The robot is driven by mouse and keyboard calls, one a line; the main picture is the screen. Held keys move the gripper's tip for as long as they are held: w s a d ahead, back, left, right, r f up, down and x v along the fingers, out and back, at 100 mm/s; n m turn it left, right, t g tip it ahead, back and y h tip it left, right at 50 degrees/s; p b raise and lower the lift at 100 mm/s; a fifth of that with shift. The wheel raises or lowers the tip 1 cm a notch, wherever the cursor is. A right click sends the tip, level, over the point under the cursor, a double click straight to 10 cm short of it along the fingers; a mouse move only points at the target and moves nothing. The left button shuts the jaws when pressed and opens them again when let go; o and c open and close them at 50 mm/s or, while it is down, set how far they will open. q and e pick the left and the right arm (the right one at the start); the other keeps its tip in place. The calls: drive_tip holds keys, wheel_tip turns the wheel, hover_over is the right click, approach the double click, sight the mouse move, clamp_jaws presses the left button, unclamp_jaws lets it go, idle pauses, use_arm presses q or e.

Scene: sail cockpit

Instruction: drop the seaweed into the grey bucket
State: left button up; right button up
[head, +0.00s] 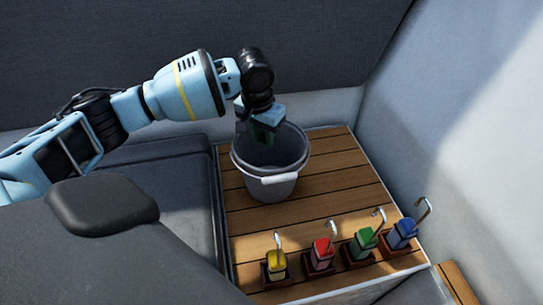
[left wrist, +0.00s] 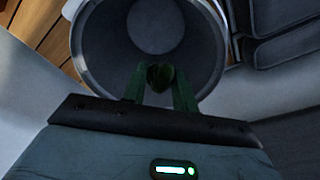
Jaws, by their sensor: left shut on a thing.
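The grey bucket (head: 268,178) stands upright on the slatted wooden surface, with a white grip on its front. My left gripper (head: 265,136) points down over the bucket's mouth, at its far left rim. In the left wrist view the gripper (left wrist: 159,80) is shut on the dark green seaweed (left wrist: 160,77), a small lump between the fingertips. The open bucket (left wrist: 88,72) lies beyond it in that view, and its visible floor looks empty. In the head view the seaweed is hard to tell from the green fingers. My right gripper is not in view.
Yellow (head: 276,264), red (head: 321,254), green (head: 363,243) and blue (head: 401,233) blocks with metal hooks stand in a row along the wooden surface's (head: 340,180) front edge. Grey cushions lie to the left; a pale wall rises at right. Bare planks surround the bucket.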

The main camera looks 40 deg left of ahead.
use_arm(q)
drive_tip(key=o, duration=1)
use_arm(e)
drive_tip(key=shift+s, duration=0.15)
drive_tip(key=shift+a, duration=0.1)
use_arm(q)
drive_tip(key=r, duration=0.2)
drive_tip(key=r+p, duration=0.1)
drive_tip(key=r, duration=0.3)
drive_tip(key=shift+s+r, duration=0.35)
drive_tip(key=shift+s, duration=0.05)
drive_tip(key=shift+s+r+p, duration=0.1)
drive_tip(key=shift+r+p, duration=0.2)
drive_tip(key=shift+r, duration=0.25)
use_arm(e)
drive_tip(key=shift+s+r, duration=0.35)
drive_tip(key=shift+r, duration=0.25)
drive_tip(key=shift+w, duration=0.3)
